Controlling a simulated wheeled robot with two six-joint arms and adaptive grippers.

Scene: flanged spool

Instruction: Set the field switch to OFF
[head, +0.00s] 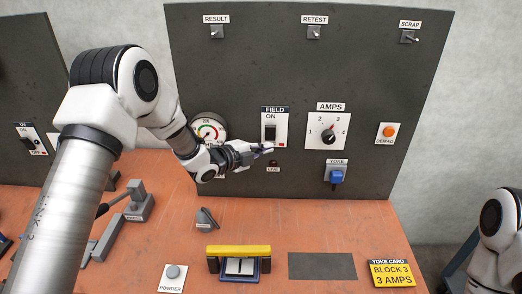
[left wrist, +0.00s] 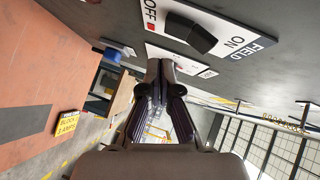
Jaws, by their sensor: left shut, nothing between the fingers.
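The field switch (head: 270,132) is a dark lever on a white plate on the grey panel, with ON above it. In the left wrist view the switch (left wrist: 190,33) sits between OFF and ON, and its raised end leans toward ON. My left gripper (head: 268,149) is shut and empty at the plate's lower edge, just below the lever. The shut fingers also show in the left wrist view (left wrist: 160,72), apart from the lever in that picture; contact with the plate cannot be told. My right gripper is out of view.
Beside the switch are a round gauge (head: 208,130), partly behind my left arm, and the AMPS knob (head: 329,137). Below are a dark red LIVE lamp (head: 273,163) and a blue YOKE connector (head: 337,177). A yellow-topped fixture (head: 239,252) stands on the orange bench.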

